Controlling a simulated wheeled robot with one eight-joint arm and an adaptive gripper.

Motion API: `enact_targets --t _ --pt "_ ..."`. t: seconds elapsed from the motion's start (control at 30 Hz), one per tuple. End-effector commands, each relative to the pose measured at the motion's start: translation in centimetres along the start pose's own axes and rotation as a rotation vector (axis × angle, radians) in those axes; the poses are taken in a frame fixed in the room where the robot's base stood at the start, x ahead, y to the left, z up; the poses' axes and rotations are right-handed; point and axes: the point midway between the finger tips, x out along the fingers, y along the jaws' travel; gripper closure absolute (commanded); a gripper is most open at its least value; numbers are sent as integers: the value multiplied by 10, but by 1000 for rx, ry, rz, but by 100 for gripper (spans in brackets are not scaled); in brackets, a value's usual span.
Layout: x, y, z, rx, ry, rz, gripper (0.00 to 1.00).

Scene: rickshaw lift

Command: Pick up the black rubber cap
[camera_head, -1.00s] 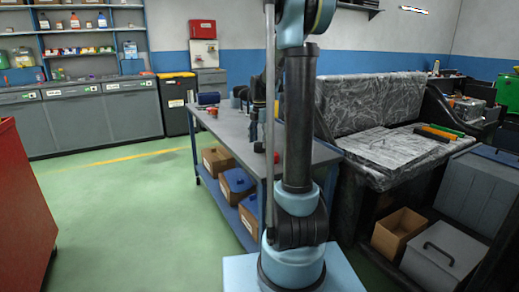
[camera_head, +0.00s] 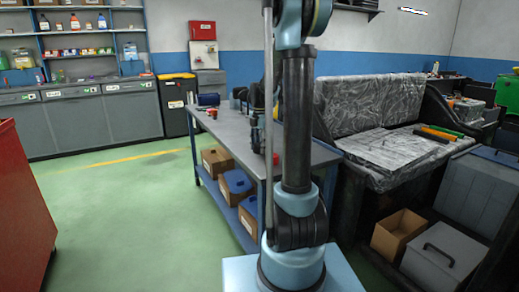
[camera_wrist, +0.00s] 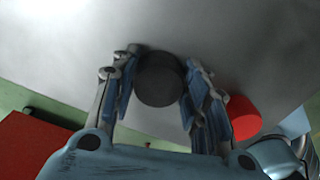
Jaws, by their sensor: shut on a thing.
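The black rubber cap (camera_wrist: 160,82) is a dark round piece, seen from above in the wrist view, over the grey tabletop (camera_wrist: 60,50). My gripper (camera_wrist: 161,66) has one finger on each side of the cap and is shut on it. I cannot tell whether the cap is touching the table. In the head view, the cap cannot be made out, and my gripper (camera_head: 258,136) is mostly hidden behind my own arm at the workbench (camera_head: 235,130).
A red round object (camera_wrist: 243,118) stands close to the right finger. It seems to show at the bench edge (camera_head: 276,158) too. Another small red item (camera_head: 214,113) lies farther back. Boxes (camera_head: 238,187) fill the lower shelf. Green floor is open at left, beside a red cabinet (camera_head: 25,200).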

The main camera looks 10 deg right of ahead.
Motion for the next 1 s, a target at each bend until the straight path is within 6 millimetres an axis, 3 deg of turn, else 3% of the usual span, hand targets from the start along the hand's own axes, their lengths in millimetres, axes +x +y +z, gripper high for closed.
enact_targets --t 0.17,0.63,1.0 --pt "-12 0 0 0 0 0 75" --pt "-85 0 0 0 0 -1 75" --pt "-100 0 0 0 0 -1 75"
